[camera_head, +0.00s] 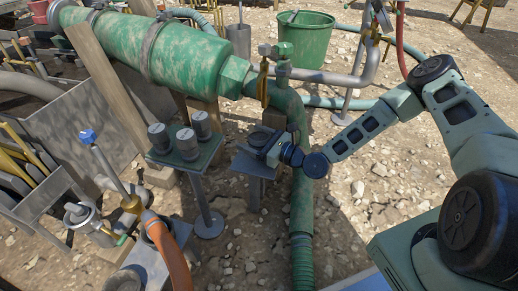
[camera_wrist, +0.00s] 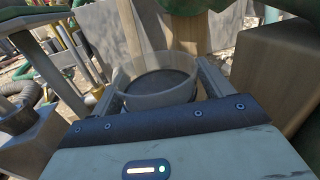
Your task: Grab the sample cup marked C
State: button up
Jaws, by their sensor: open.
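In the wrist view a round grey cup (camera_wrist: 160,96) with a clear rim and dark inside or top stands between the two fingers of my gripper (camera_wrist: 158,84). The fingers are open, one on each side of it; I cannot tell whether either touches it. In the head view my gripper (camera_head: 262,145) is low over a small dark stand (camera_head: 250,165), and it hides most of what is there. Several grey lidded cups (camera_head: 187,143) stand on a separate small green stand (camera_head: 170,158) to the left. No letter is legible on any cup.
A wooden post (camera_wrist: 188,38) is close behind the cup. A green bucket (camera_head: 305,38) stands at the back. Stony ground lies between.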

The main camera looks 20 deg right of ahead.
jog(key=c, duration=1.1)
jog(key=shift+r, duration=0.1)
